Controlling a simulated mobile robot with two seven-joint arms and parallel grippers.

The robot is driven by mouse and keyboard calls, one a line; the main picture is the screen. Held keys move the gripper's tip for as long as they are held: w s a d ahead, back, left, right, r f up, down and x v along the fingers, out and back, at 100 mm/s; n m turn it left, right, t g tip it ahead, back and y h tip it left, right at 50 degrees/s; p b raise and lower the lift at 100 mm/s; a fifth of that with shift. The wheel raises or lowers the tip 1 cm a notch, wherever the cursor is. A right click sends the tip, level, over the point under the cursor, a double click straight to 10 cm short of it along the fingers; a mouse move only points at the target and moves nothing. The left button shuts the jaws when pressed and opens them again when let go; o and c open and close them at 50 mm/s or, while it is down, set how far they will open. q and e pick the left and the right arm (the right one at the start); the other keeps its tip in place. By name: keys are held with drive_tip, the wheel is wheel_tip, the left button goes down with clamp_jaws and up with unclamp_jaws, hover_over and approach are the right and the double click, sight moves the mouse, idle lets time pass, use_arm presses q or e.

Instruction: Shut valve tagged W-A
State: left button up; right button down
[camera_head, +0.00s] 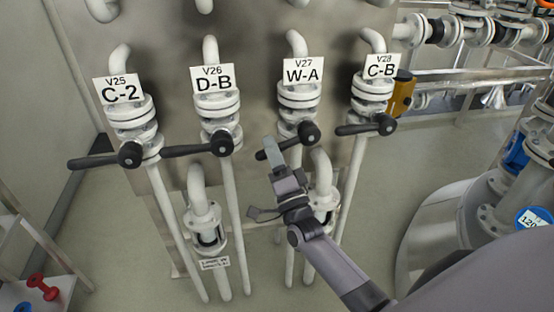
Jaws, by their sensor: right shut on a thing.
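The tag W-A (302,71) hangs on the third valve from the left, on white vertical pipework. Its black lever (292,142) runs from a round hub at the right to the left and slightly down, across the pipe. My right gripper (273,151) reaches up from the lower right and is shut on the lever near its left end. The fingers hide part of the lever. My left gripper is not in view.
Valves tagged C-2 (118,89), D-B (212,78) and C-B (381,66) stand alongside, their black levers pointing left. Lower pipes (201,215) stand close around my right gripper. Open floor shows at left.

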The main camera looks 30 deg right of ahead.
drive_tip(key=r+m+h, duration=0.1)
drive_tip(key=m+h, duration=0.1)
drive_tip(key=m, duration=0.1)
drive_tip(key=r+m+h, duration=0.1)
drive_tip(key=m, duration=0.1)
drive_tip(key=shift+w+a+r+h, duration=0.1)
drive_tip(key=shift+a+r+h, duration=0.2)
drive_tip(key=shift+a+h, duration=0.1)
drive_tip(key=shift+r+m+g+h, duration=0.3)
drive_tip(key=shift+r+m+h, duration=0.25)
drive_tip(key=shift+m, duration=0.55)
drive_tip(key=shift+h, duration=0.25)
drive_tip(key=shift+d, duration=0.1)
drive_tip(key=c, duration=1)
unclamp_jaws()
drive_tip(key=shift+f, duration=0.15)
drive_tip(key=shift+f+b, duration=0.15)
drive_tip(key=shift+b, duration=0.15)
